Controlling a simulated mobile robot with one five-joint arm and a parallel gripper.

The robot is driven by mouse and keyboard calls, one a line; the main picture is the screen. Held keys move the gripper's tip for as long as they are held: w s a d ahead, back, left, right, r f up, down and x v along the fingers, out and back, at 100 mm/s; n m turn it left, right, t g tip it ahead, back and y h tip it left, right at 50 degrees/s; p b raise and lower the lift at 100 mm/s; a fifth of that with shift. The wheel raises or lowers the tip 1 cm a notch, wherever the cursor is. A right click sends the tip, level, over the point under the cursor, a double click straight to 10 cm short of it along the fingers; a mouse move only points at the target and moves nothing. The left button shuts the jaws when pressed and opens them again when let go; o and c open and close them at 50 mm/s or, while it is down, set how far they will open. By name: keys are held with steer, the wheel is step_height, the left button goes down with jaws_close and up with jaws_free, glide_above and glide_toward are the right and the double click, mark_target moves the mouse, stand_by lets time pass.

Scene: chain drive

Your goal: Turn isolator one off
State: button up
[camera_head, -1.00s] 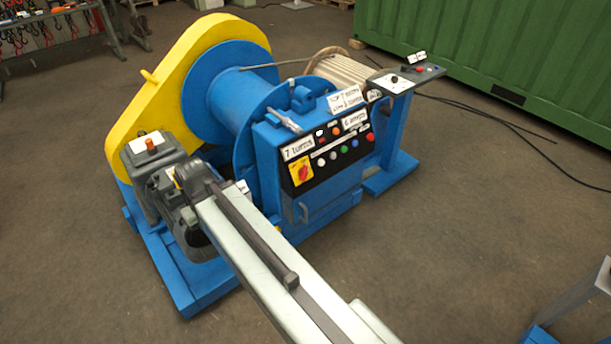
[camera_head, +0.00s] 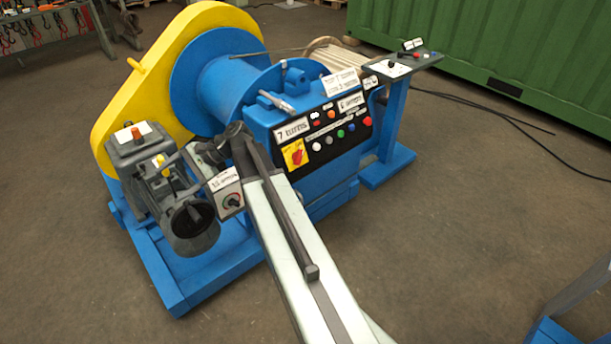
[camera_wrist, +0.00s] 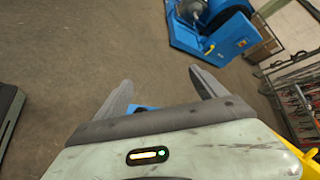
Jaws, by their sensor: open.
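A red rotary switch on a yellow plate (camera_head: 296,154) sits at the left end of the black panel on the blue control box (camera_head: 329,182) in the head view. Its red handle looks tilted. A grey box with a round dial (camera_head: 233,203) and a white label stands lower left of it. I cannot read which switch is isolator one. My gripper (camera_wrist: 161,78) is open and empty in the wrist view, its two dark fingers spread over the floor. In the head view my arm's dark end lies just left of the yellow plate; the fingers are hard to make out there.
The winch has a yellow chain guard (camera_head: 130,95), a blue drum (camera_head: 215,90) and a grey motor (camera_head: 190,226). A pedestal panel (camera_head: 403,64) stands right of the control box. A green container (camera_head: 520,45) is behind.

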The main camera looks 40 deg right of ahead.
steer(key=w+d+f+m+t+b, duration=0.1)
steer(key=d+f+t+b, duration=0.15)
steer(key=d, duration=0.25)
steer(key=w+d+f+m+t+y+b, duration=0.1)
steer(key=d+m+b, duration=0.15)
steer(key=d, duration=0.35)
steer(key=w+d+f+m+t+b, duration=0.1)
steer(key=d+b, duration=0.2)
steer(key=d, duration=0.2)
steer(key=m+t+h+b, duration=0.5)
steer(key=m+t+b, duration=0.15)
steer(key=b, duration=0.95)
glide_toward(299, 157)
steer(key=f, duration=0.1)
steer(key=shift+t, duration=0.3)
steer(key=x, duration=0.7)
steer(key=shift+w+d+f, duration=0.2)
steer(key=shift+w+f, duration=0.1)
steer(key=shift+w, duration=0.2)
steer(key=shift+n, duration=0.3)
steer(key=c, duration=1.4)
